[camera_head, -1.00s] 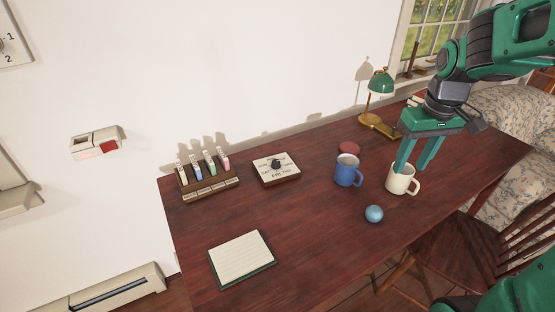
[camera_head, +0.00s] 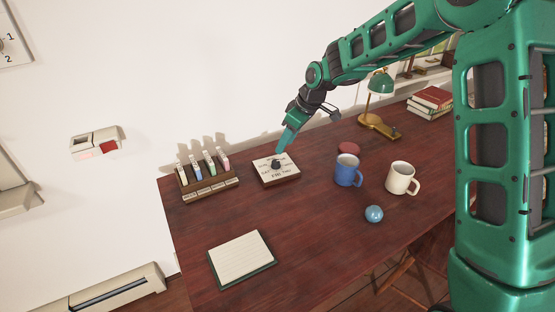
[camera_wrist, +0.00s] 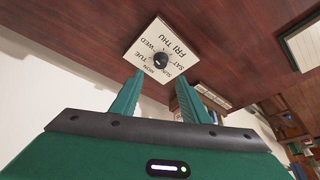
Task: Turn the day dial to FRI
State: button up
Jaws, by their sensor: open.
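The day dial is a white square plate (camera_head: 290,178) on a wooden block with a dark round knob in its middle, lying on the desk. In the wrist view the plate (camera_wrist: 143,47) carries day names around the dark knob (camera_wrist: 161,58); FRI and THU are at its upper right. I cannot tell which day the knob points to. My gripper (camera_head: 280,152) is at the dial's back edge, tilted down, close to the knob. In the wrist view my gripper (camera_wrist: 160,80) is open, its two fingers apart with nothing between them and the knob just beyond their tips.
A wooden rack with coloured tabs (camera_head: 208,190) stands left of the dial. A blue mug (camera_head: 346,173), cream mug (camera_head: 400,177), red round object (camera_head: 349,148) and blue ball (camera_head: 374,214) are to the right. A notepad (camera_head: 240,258) lies in front; a green lamp (camera_head: 381,82) stands behind.

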aim_at(276, 161)
jog(key=x, duration=0.9)
jog(key=shift+f, duration=0.1)
grip_shut()
